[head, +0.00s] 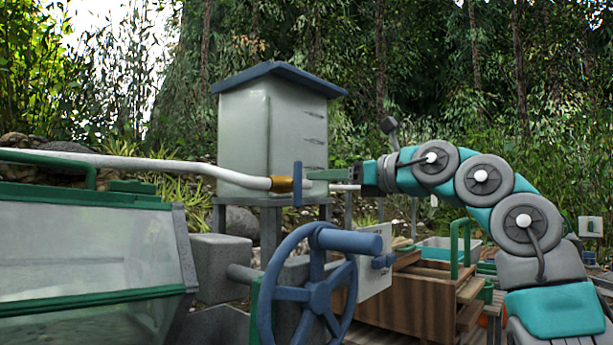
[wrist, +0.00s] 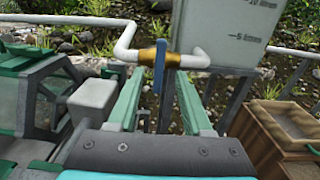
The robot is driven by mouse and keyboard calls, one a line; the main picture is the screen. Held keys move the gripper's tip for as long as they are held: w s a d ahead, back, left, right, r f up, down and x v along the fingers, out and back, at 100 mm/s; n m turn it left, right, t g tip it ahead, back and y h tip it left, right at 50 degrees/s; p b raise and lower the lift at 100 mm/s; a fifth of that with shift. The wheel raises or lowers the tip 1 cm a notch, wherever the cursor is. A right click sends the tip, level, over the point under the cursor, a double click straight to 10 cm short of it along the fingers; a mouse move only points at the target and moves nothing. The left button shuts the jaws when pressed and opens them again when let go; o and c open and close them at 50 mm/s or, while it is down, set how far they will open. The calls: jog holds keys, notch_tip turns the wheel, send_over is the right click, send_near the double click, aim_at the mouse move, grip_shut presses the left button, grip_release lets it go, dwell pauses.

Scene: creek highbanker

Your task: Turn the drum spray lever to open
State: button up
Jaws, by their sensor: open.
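The drum spray lever (head: 297,184) is a blue bar standing upright at a brass valve (head: 282,184) on a white pipe, crosswise to the pipe. In the wrist view the lever (wrist: 159,66) hangs down across the brass valve (wrist: 151,57). My gripper (head: 312,180) points left in the head view, its green fingers close by the lever. In the wrist view my gripper (wrist: 160,76) is open, with one finger on each side of the lever's lower part. I see gaps on both sides and no clear contact. How deep the lever sits between the fingers is unclear.
A pale tank (head: 255,135) with a blue lid stands behind the valve. A blue handwheel (head: 310,290) is below, near a grey block (head: 220,265). A clear-sided, green-framed drum housing (head: 80,250) is at left. A wooden sluice box (head: 425,300) stands at right.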

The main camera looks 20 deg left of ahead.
aim_at(301, 177)
jog(key=shift+p+x, duration=0.8)
jog(key=shift+x, duration=1.95)
jog(key=shift+c, duration=0.2)
grip_shut()
